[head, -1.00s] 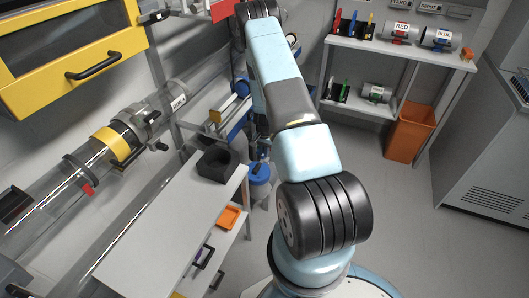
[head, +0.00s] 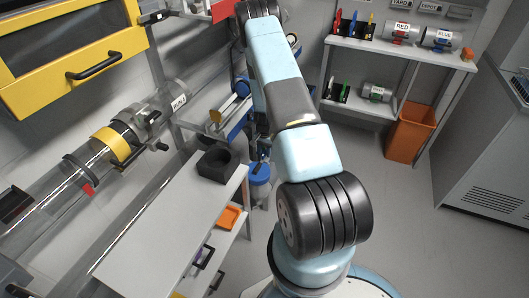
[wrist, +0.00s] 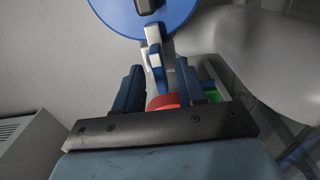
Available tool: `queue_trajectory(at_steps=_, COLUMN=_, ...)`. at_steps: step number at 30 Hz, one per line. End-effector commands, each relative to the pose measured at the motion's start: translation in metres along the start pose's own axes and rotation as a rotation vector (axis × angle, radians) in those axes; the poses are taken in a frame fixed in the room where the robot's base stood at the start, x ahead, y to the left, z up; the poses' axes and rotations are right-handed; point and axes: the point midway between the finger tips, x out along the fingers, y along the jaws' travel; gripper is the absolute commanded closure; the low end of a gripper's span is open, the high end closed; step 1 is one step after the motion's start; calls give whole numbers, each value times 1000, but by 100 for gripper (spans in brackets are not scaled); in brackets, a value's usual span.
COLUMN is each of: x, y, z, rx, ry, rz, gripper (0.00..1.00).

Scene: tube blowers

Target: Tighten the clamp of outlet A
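In the wrist view my gripper (wrist: 158,90) has its two dark blue fingers apart. A narrow white and blue piece (wrist: 155,58) shows in the gap between them, below a large blue disc (wrist: 165,14) with a dark part on it. I cannot tell whether this piece is the clamp or whether a finger touches it. In the head view the gripper is mostly hidden by my arm. A clear tube on the left wall carries a grey metal clamp-like fitting (head: 142,117) with dark knobs and a yellow band (head: 112,146). No outlet A label is readable.
A white cabinet top (head: 165,225) with a black block (head: 215,165) stands left of my arm. A blue-lidded jar (head: 259,175) is beside it. Shelves (head: 400,52) with labelled cylinders and an orange bin (head: 409,132) are at the right.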

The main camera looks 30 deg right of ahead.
Motion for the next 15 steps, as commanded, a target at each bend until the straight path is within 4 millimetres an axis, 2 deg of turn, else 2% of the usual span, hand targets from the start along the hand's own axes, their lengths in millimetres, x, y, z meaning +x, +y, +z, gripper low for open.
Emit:
queue_trajectory(at_steps=5, x=-22, y=0, z=-1, rx=0, ry=2, rz=-1, gripper=61)
queue_trajectory(at_steps=15, x=-82, y=-1, z=-1, rx=-1, ry=3, rz=-1, gripper=61)
